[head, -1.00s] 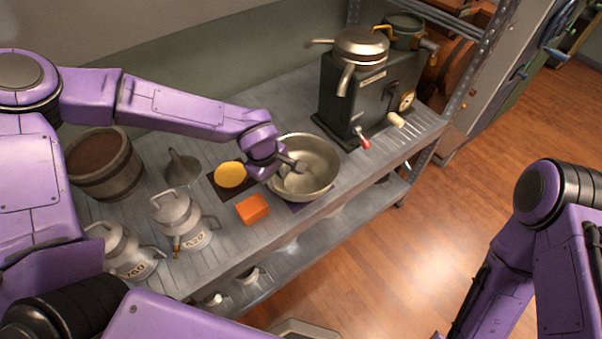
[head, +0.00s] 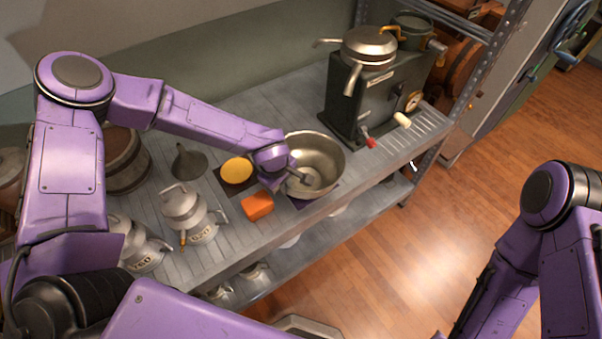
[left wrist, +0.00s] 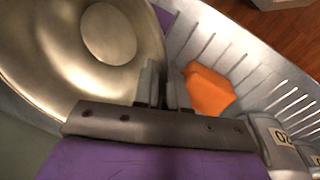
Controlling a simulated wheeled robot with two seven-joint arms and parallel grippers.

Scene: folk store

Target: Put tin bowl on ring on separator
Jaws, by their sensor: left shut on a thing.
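The tin bowl (head: 328,153) is a wide, shiny metal bowl on the shelf's near side, over a dark purple patch. It fills the upper left of the left wrist view (left wrist: 60,40). My left gripper (head: 296,178) is shut on the bowl's near left rim; its fingers show in the left wrist view (left wrist: 165,92). I cannot tell whether the bowl touches the shelf. The separator (head: 353,108) is a dark green box machine to the right, behind the bowl. Spouted metal parts (head: 368,44) sit on its top; I cannot make out the ring clearly. My right gripper is out of view.
An orange block (head: 258,206) and a yellow disc (head: 237,170) lie left of the bowl. A funnel (head: 189,162), metal cans (head: 190,213) and a wooden tub (head: 127,160) stand farther left. A metal upright (head: 470,70) is right of the separator.

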